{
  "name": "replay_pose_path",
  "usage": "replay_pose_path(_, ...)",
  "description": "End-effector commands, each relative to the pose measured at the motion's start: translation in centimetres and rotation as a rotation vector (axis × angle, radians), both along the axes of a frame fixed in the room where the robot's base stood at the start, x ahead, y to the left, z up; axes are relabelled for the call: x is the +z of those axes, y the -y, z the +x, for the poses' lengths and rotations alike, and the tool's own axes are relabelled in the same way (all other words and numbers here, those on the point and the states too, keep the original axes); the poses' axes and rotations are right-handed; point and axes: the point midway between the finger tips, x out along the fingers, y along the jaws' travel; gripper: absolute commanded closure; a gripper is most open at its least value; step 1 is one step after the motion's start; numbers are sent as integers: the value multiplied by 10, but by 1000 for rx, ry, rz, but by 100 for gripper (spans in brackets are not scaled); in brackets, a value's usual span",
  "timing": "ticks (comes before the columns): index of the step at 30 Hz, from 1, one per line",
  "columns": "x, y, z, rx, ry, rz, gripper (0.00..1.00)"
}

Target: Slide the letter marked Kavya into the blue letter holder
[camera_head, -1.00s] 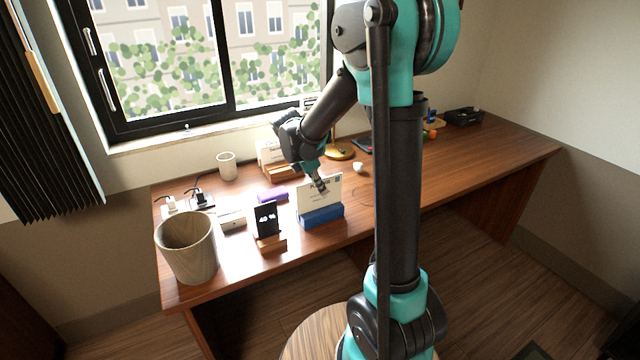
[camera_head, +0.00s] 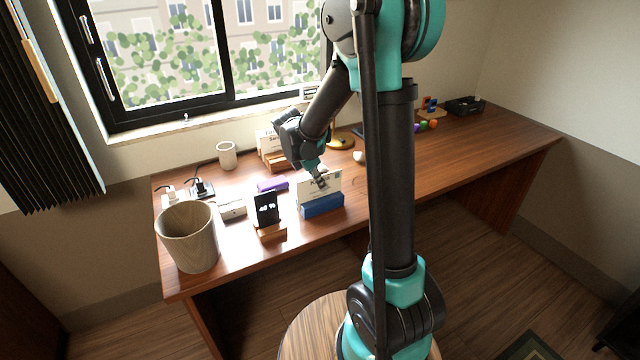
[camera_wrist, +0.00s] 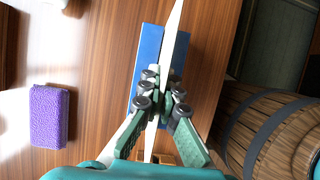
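The white letter (camera_head: 332,182) stands upright at the blue letter holder (camera_head: 322,206) on the desk; printed text shows on its face, only partly readable. Its lower edge is at the holder's top, and I cannot tell how deep it sits in the slot. My gripper (camera_head: 321,182) is at the letter's upper edge. In the wrist view, the fingers of my gripper (camera_wrist: 161,84) are closed on both sides of the letter (camera_wrist: 172,35), directly over the blue holder (camera_wrist: 150,42). The fingers hide part of the slot.
A phone on a wooden stand (camera_head: 267,212) is left of the holder, with a purple block (camera_head: 272,185) behind it. A wooden holder with letters (camera_head: 274,161) stands farther back. A wooden bin (camera_head: 188,238) and a cup (camera_head: 227,156) are at left. The desk's right side has free room.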

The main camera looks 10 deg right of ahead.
Motion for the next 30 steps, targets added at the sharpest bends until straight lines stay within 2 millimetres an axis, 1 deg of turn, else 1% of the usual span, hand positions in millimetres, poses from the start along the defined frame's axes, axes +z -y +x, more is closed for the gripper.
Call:
replay_pose_path(5,0,0,0,0,0,0,100)
replay_pose_path(6,0,0,0,0,0,0,94)
replay_pose_path(12,0,0,0,0,0,0,71)
replay_pose_path(20,0,0,0,0,0,0,71)
replay_pose_path(23,4,-2,-1,0,0,0,71)
replay_pose_path(26,14,-6,-2,1,1,0,71)
replay_pose_path(30,39,-16,-5,2,0,0,71)
